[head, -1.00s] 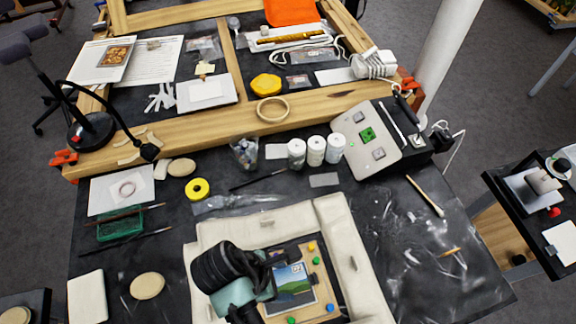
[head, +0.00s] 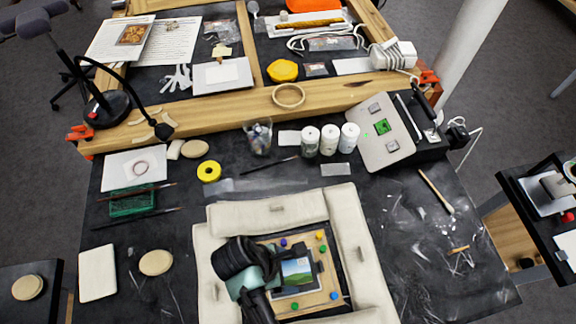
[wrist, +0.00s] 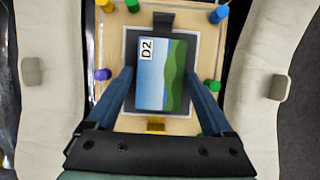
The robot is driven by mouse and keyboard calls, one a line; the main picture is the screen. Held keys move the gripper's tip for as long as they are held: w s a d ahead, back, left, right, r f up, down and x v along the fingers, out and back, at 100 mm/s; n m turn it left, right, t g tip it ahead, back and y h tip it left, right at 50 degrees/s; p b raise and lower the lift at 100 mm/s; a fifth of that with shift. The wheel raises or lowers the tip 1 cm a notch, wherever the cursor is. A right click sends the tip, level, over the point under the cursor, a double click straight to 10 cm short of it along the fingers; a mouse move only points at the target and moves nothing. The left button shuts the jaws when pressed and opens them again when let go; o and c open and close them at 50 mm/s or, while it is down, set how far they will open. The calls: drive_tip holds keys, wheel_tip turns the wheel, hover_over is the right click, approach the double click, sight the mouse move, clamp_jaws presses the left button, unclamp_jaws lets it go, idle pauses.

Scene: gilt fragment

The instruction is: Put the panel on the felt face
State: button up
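The panel (wrist: 162,75) is a small landscape picture marked D2, with a dark border. In the head view it (head: 296,272) lies within a wooden board (head: 312,299) bearing several coloured pegs. My gripper (wrist: 160,72) is over the board, with one blue-grey finger along each side of the panel. The fingertips are close to its side edges; I cannot tell whether they press on it. A dark clip stands at the panel's far edge and a yellow block near its near edge. I cannot clearly make out a felt face; the panel's underside is hidden.
Cream padded cushions (head: 270,209) surround the board closely on several sides. White bottles (head: 329,139), a yellow ring (head: 209,171) and a control box (head: 381,142) stand beyond. A wooden frame (head: 215,105) spans the back. The black tabletop at right holds a brush and scattered bits.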

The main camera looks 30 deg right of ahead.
drive_tip(key=shift+o, duration=0.7)
drive_tip(key=shift+r, duration=0.1)
drive_tip(key=p+v, duration=0.2)
drive_tip(key=v, duration=1)
drive_tip(key=shift+r, duration=0.1)
drive_tip(key=shift+w, duration=0.1)
